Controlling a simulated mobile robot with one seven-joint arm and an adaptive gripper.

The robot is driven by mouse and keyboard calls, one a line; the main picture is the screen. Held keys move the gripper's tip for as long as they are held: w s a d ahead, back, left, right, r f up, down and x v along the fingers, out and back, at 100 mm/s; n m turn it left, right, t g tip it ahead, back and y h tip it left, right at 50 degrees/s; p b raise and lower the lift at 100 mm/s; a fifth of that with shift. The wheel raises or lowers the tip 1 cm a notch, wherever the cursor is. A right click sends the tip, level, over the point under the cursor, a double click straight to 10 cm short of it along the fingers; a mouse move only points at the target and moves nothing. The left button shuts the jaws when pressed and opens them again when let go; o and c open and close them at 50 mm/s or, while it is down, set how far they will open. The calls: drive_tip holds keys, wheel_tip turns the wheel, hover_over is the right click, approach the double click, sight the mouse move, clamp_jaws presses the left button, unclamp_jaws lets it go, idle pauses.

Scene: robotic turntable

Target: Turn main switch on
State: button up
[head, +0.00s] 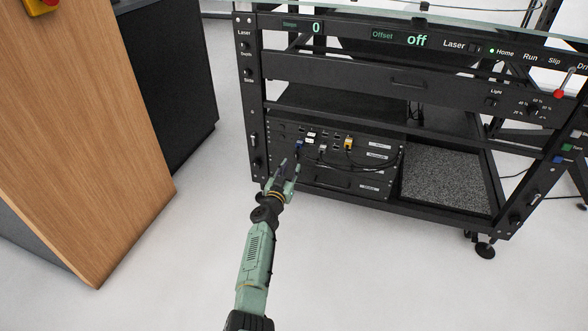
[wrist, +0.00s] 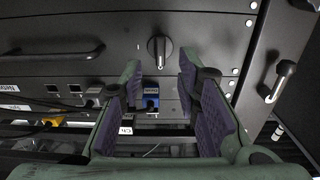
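A dark rotary switch (wrist: 160,48) with a pale upright grip bar is on the black rack panel in the wrist view. It looks like the main switch, but no label for it can be read. My gripper (wrist: 160,66) is open, with one purple-padded finger to each side of the switch as seen in the picture. The fingers appear empty, and I cannot tell how far they are from the panel. In the head view my gripper (head: 290,165) points at the left part of the lower rack unit (head: 330,180). The switch cannot be made out there.
A blue connector (wrist: 151,102) shows between the fingers, and a yellow one (wrist: 52,122) to the left. A panel handle (wrist: 55,51) is at upper left. A frame post with a lever (wrist: 280,80) stands close on the right. A wooden cabinet (head: 95,130) is left of the arm.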

sight(296, 157)
drive_tip(key=b+x, duration=0.3)
drive_tip(key=x, duration=0.1)
drive_tip(key=shift+f+b, duration=0.2)
drive_tip(key=shift+b, duration=0.2)
drive_tip(key=shift+w+d+r+b, duration=0.15)
drive_tip(key=shift+w+r+b, duration=0.15)
drive_tip(key=shift+w, duration=0.2)
clamp_jaws()
